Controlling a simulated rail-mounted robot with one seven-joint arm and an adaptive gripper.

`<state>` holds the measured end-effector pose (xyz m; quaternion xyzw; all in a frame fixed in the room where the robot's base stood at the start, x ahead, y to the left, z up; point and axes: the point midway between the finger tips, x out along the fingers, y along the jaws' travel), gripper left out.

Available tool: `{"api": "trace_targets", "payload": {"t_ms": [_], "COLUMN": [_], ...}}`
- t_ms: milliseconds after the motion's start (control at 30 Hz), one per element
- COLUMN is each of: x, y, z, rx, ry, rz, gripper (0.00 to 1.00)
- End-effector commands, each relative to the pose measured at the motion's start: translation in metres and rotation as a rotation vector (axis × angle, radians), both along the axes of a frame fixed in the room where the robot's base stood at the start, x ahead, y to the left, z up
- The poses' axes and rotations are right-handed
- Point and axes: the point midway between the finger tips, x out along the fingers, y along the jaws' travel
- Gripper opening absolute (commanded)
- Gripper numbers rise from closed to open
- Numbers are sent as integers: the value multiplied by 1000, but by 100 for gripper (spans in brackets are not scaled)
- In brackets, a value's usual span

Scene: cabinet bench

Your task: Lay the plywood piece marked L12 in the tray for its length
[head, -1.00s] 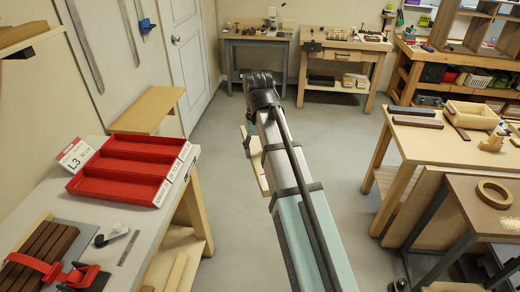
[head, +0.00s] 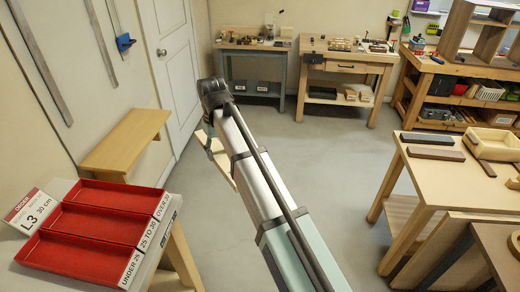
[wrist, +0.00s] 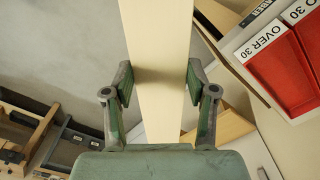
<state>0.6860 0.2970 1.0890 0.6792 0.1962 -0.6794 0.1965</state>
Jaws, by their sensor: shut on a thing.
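My gripper (wrist: 159,82) is shut on a long pale plywood piece (wrist: 156,35), its fingers on both edges in the wrist view. No L12 mark shows on the visible face. In the head view the piece (head: 224,160) hangs in front of my arm, partly hidden by it. The red tray set (head: 90,222) lies on the grey bench at lower left, with three empty compartments labelled UNDER 25, 25 TO 30 and OVER 30. The OVER 30 end (wrist: 268,40) shows right of the piece in the wrist view, apart from it.
An order sign (head: 35,210) reading L3, 30 cm stands at the tray's left. Workbenches (head: 345,62) line the back, and a table (head: 425,165) stands at right. The floor between is clear.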

Motion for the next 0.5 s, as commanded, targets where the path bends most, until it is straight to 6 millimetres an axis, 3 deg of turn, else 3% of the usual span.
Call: {"api": "trace_targets", "payload": {"t_ms": [33, 100, 500], "x": [3, 2, -21], "y": [28, 59, 231], "z": [1, 0, -11], "rx": [-1, -1, 0], "ry": [1, 1, 0], "rz": [48, 108, 454], "gripper": [16, 16, 16]}}
